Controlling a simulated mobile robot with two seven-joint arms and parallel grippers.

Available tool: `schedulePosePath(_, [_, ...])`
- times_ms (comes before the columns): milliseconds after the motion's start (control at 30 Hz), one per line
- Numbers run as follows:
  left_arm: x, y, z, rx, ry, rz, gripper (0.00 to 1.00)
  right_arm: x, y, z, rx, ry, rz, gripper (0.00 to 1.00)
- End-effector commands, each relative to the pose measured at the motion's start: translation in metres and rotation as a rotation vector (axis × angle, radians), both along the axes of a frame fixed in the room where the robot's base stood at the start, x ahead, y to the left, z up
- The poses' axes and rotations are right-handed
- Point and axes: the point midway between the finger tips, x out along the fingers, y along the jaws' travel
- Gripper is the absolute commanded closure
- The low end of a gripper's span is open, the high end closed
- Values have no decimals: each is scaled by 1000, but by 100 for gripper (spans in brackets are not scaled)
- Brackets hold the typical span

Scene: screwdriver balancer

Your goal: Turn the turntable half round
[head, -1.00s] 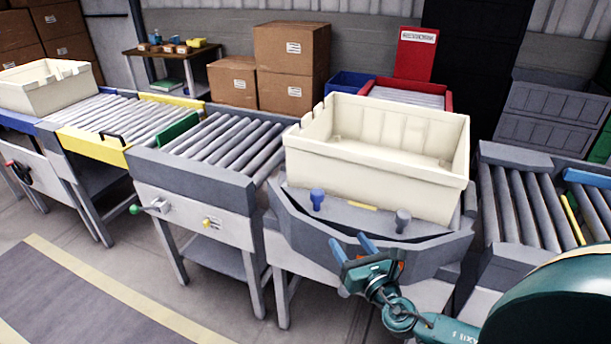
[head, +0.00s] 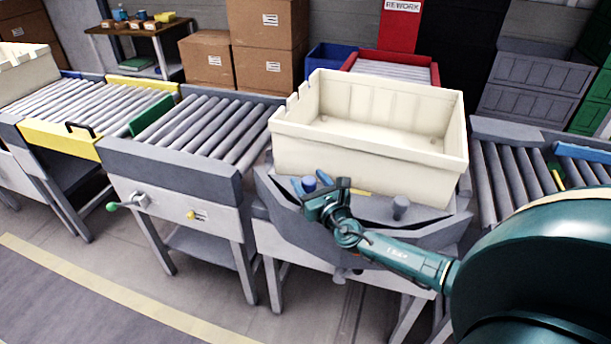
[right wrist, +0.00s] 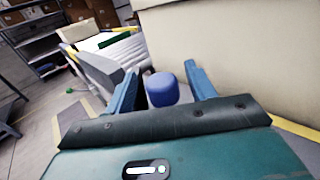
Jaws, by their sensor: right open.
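The turntable (head: 283,196) is a grey platform on a stand, with a large cream crate (head: 375,162) on it. Two upright pegs stand on its front edge: a blue one (head: 309,184) at the left and a grey one (head: 400,206) at the right. My right gripper (head: 318,184) is at the blue peg. In the right wrist view the blue peg (right wrist: 161,89) stands between the two open blue fingers (right wrist: 160,85), with gaps beside it. My left gripper is in neither view.
A roller conveyor (head: 205,130) with a green-handled lever (head: 113,206) adjoins at the left. Another roller conveyor (head: 510,185) lies at the right. A red-framed conveyor (head: 395,70) and stacked cardboard boxes (head: 270,60) are behind. The floor at the front left is clear.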

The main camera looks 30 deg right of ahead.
Motion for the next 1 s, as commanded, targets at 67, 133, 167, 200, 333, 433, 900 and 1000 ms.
schedulePosePath(67, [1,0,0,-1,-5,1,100,11,-1,0,-1,-2,-1,45])
schedulePosePath(133, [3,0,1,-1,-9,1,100,18,-1,0,0,-1,-1,45])
schedulePosePath(167, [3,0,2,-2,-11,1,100,20,-2,0,0,-1,-1,45])
schedulePosePath(200, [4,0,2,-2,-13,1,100,22,-2,0,0,-1,-1,45])
schedulePosePath(333, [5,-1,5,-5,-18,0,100,25,-2,0,1,0,0,45])
schedulePosePath(433, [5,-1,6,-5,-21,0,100,25,-2,0,1,0,0,45])
schedulePosePath(900, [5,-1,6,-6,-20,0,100,24,-2,0,0,0,0,75])
schedulePosePath(1000, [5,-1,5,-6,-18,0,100,24,-2,0,0,0,0,83])
